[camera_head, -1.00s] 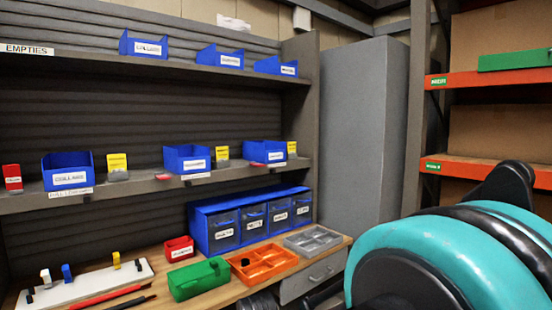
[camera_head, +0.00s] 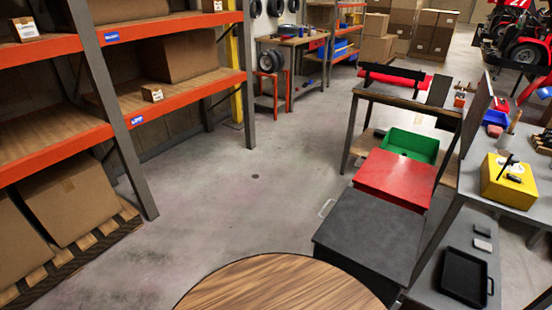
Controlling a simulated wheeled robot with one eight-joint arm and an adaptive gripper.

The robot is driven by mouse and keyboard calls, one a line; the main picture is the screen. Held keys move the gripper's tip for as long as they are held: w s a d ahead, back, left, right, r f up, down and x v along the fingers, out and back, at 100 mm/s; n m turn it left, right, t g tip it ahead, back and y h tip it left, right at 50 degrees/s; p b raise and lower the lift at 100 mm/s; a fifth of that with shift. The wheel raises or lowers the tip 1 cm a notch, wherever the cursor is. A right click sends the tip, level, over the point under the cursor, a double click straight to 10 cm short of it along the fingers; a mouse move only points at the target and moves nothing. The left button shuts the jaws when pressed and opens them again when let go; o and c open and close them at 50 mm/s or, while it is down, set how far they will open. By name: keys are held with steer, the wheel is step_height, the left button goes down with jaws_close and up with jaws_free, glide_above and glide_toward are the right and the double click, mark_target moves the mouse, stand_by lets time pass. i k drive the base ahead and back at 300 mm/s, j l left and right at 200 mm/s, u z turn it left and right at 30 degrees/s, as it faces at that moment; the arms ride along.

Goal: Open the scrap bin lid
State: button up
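A dark grey box with a flat, closed top (camera_head: 368,235) stands right of centre, with a pale handle on its left side. A red box with a flat, closed top (camera_head: 396,178) stands just behind it. No readable label shows on either, so I cannot tell for sure which is the scrap bin. My gripper is not in view.
A green open bin (camera_head: 408,146) stands behind the red box. A grey bench with a yellow box (camera_head: 509,181) and a black tray (camera_head: 466,277) is on the right. An orange-beamed rack (camera_head: 190,88) lines the left. Open floor (camera_head: 240,215) lies between. A round wood-grained top is at the bottom.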

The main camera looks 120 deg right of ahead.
mark_target(412, 182)
steer(key=z, duration=4.15)
steer(key=i+j+z, duration=0.2)
steer(key=z, duration=0.3)
steer(key=i+j+z, duration=0.15)
steer(key=z, duration=0.3)
steer(key=i+j+z, duration=0.1)
steer(key=j+z, duration=0.4)
steer(key=i+j, duration=0.1)
steer(key=j, duration=0.3)
steer(key=i+j, duration=0.1)
steer(key=j, duration=0.35)
steer(key=i+j+u, duration=0.6)
steer(key=k+j, duration=0.1)
